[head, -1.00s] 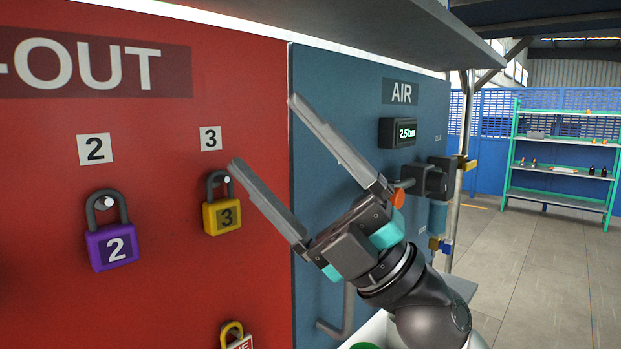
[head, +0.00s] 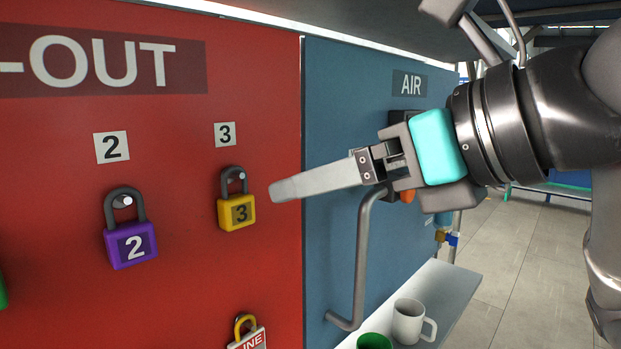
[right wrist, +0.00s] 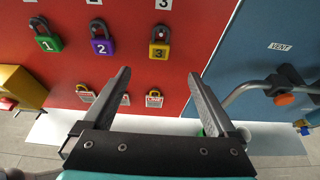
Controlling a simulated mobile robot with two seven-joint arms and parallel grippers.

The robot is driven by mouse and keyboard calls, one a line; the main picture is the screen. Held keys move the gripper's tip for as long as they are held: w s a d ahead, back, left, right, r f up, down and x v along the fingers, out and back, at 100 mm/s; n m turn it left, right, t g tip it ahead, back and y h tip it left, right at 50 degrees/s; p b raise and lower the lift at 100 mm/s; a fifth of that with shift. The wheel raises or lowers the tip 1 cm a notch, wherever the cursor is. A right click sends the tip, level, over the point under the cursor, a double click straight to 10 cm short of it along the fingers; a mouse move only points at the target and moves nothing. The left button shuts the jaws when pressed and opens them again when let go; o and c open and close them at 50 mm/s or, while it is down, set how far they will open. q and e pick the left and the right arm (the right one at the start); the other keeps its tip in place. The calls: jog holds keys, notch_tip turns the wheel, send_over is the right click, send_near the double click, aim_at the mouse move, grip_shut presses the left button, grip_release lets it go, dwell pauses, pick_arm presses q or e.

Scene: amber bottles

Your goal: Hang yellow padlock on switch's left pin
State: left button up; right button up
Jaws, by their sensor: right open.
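The yellow padlock (head: 237,211), marked 3, hangs by its dark shackle from a pin on the red board. It also shows in the right wrist view (right wrist: 159,50), ahead of and between my fingertips. My right gripper (head: 278,189) comes in from the right in the head view, its fingers pointing left at the padlock. The near finger hides the other there. In the right wrist view my right gripper (right wrist: 158,78) is open and empty, apart from the padlock. My left gripper is not in view. I cannot make out the switch's left pin.
A purple padlock (head: 130,245) hangs left of the yellow one, and a red-and-white tag (head: 248,338) hangs below. The blue AIR panel (head: 330,130) with a pipe handle (head: 362,255) is at right. A white mug (head: 408,320) stands on a shelf. A yellow box (right wrist: 20,88) is at far left.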

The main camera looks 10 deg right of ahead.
aim_at(241, 202)
jog(key=p+x, duration=0.2)
jog(key=x, duration=1.3)
jog(key=shift+f+p, duration=0.15)
jog(key=shift+p, duration=0.25)
grip_shut()
jog(key=shift+r, duration=0.6)
jog(key=shift+s+d+b, duration=0.6)
jog(key=shift+s+d, duration=0.15)
jog(key=shift+s, duration=0.25)
jog(key=shift+s+d+b, duration=0.4)
jog(key=shift+s+d, duration=0.25)
jog(key=shift+s, duration=0.25)
jog(key=shift+s+d+b, duration=0.35)
jog(key=shift+s+d, duration=0.3)
jog(key=shift+s, duration=0.25)
